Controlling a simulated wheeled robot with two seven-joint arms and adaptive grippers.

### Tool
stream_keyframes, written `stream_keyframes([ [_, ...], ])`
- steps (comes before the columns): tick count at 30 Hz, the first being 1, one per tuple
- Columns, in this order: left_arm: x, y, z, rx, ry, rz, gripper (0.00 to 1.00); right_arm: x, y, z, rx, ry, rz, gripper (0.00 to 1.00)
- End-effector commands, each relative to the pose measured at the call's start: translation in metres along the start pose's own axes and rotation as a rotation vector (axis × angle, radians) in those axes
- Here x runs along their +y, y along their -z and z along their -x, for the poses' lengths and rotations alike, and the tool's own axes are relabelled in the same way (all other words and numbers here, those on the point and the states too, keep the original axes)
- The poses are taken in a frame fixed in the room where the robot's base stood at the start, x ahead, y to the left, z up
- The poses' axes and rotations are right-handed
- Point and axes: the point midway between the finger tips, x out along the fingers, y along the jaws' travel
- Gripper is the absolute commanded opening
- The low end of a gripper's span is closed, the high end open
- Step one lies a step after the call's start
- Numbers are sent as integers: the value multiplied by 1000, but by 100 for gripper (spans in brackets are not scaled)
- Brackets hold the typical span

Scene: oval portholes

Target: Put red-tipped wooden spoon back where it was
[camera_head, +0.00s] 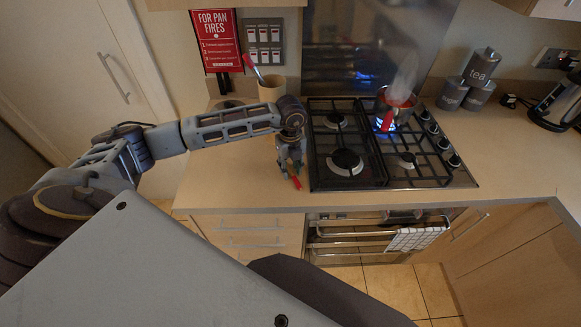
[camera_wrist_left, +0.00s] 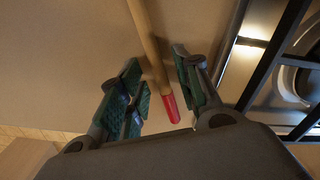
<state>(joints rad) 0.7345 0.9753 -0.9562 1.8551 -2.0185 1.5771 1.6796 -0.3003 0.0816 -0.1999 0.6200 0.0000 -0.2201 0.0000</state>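The red-tipped wooden spoon (camera_wrist_left: 148,42) lies on the worktop left of the hob; its wooden handle and red end show in the left wrist view. In the head view only its red tip (camera_head: 296,182) shows clearly, near the counter's front edge. My left gripper (camera_head: 291,165) is pointed down over it. In the left wrist view the fingers (camera_wrist_left: 160,88) are open on either side of the handle, with gaps visible. The spoon's far end is out of the wrist view and hidden in the head view. My right gripper is not in view.
A beige utensil pot (camera_head: 271,90) with a red-ended utensil (camera_head: 251,64) stands behind my left arm. The gas hob (camera_head: 345,160) is close on the right, with a steaming pan (camera_head: 394,104) at its back right. Canisters (camera_head: 480,68) and a kettle (camera_head: 558,103) stand farther right.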

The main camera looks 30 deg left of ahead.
Motion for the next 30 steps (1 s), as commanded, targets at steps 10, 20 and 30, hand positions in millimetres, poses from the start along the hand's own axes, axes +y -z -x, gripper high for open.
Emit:
stream_keyframes([
  [10, 0, -1, 9, -2, 1, 0, 33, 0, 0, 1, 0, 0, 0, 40],
  [20, -1, 0, 52, -2, 3, -1, 33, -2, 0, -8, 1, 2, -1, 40],
  [30, -1, 0, 101, -2, 3, -1, 33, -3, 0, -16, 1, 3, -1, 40],
])
